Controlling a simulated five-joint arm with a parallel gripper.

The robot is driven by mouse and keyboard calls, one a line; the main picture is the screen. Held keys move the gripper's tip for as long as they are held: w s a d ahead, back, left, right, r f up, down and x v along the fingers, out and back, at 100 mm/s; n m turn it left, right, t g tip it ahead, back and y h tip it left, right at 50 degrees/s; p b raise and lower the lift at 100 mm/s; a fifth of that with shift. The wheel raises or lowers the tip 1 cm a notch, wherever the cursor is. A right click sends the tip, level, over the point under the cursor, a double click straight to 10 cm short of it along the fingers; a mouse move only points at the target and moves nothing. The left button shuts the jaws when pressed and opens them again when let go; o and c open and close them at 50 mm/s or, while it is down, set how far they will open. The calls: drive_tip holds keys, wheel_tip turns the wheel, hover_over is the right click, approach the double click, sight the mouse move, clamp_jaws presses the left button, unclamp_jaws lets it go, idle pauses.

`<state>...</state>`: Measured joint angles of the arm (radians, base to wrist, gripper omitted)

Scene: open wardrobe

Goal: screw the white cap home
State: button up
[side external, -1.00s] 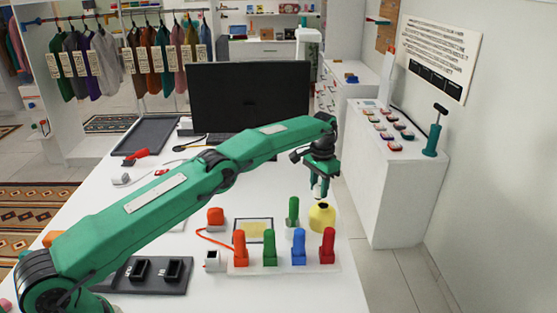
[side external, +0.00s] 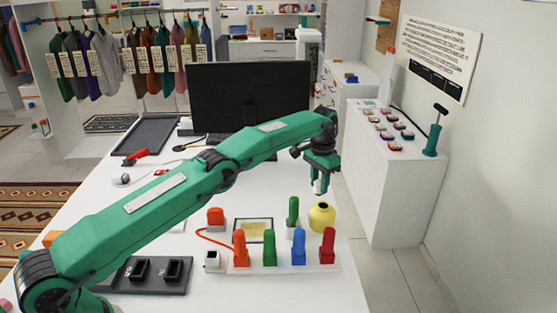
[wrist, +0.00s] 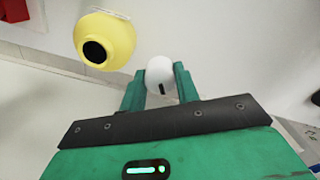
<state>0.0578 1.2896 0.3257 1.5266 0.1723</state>
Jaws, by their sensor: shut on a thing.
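The white cap (wrist: 160,71) is a pale round piece with a dark mark, held between the two green fingers of my gripper (wrist: 158,84) in the wrist view. In the side view the cap (side external: 319,186) shows as a small pale shape at the tips of my gripper (side external: 321,190). The yellow jar (side external: 322,219) stands upright on the white table below the gripper, its dark mouth open. In the wrist view the jar (wrist: 112,32) lies up and left of the cap, with a visible gap between them.
A white rack (side external: 290,266) with orange, green, blue and red pieces stands in front of the jar. A green upright piece (side external: 293,211) is close to the jar's left. A black monitor (side external: 249,97) stands behind. The table's right edge is close to the jar.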

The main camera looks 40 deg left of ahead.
drive_tip(key=shift+d+r, duration=0.25)
drive_tip(key=shift+r, duration=0.2)
drive_tip(key=s+d+r, duration=0.5)
drive_tip(key=r, duration=0.4)
drive_tip(key=shift+s, duration=0.3)
drive_tip(key=shift+f, duration=0.15)
drive_tip(key=shift+f, duration=2.75)
drive_tip(key=shift+f, duration=1.2)
drive_tip(key=o, duration=1.2)
